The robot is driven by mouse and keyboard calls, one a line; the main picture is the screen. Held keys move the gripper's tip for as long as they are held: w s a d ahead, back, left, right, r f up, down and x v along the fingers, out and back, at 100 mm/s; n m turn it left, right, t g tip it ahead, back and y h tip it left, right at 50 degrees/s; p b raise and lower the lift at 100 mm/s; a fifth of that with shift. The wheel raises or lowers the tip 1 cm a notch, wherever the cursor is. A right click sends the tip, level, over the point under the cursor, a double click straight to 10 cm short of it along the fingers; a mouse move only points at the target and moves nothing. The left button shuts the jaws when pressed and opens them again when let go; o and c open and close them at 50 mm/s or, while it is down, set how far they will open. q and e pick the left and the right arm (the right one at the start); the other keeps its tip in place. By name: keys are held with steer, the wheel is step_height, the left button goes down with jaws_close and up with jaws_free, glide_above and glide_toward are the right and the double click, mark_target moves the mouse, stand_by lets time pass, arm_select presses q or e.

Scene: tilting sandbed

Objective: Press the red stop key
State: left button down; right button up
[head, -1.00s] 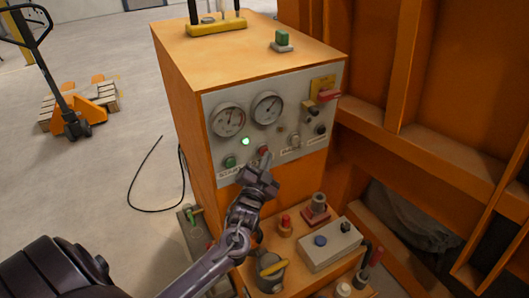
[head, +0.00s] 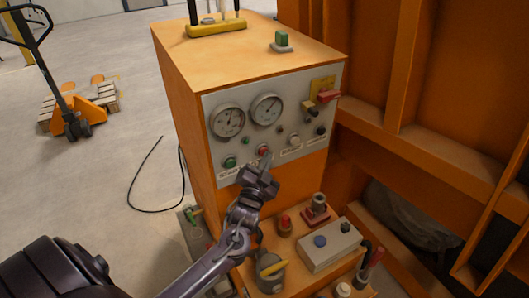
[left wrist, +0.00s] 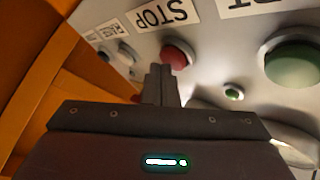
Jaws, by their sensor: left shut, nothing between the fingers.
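The red stop key (head: 262,150) sits low on the grey panel of the orange cabinet. In the left wrist view the red key (left wrist: 177,54) shows beside an upside-down STOP label. My left gripper (head: 268,158) is shut and empty, its tips just in front of and slightly below the key in the head view. In the wrist view the left fingers (left wrist: 161,80) end close to the key and cover part of its edge. A small gap seems likely, but contact cannot be told for sure. My right gripper is not in view.
A green start key (head: 229,162) is left of the red key. Two gauges (head: 266,108) sit above, and a red-handled switch (head: 328,96) is at the upper right. A lower ledge holds a grey box (head: 330,247) and several knobs. A small lamp (left wrist: 233,95) shows unlit.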

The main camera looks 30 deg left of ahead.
arm_select(q)
steer(key=shift+s+d, duration=0.35)
steer(key=shift+d, duration=0.15)
steer(key=s+d, duration=0.1)
steer(key=d+p, duration=0.1)
steer(key=d, duration=0.1)
steer(key=s+d+p, duration=0.1)
steer(key=shift+s+d, duration=0.2)
steer(key=shift+s, duration=0.1)
steer(key=shift+f, duration=0.1)
stand_by(0.7)
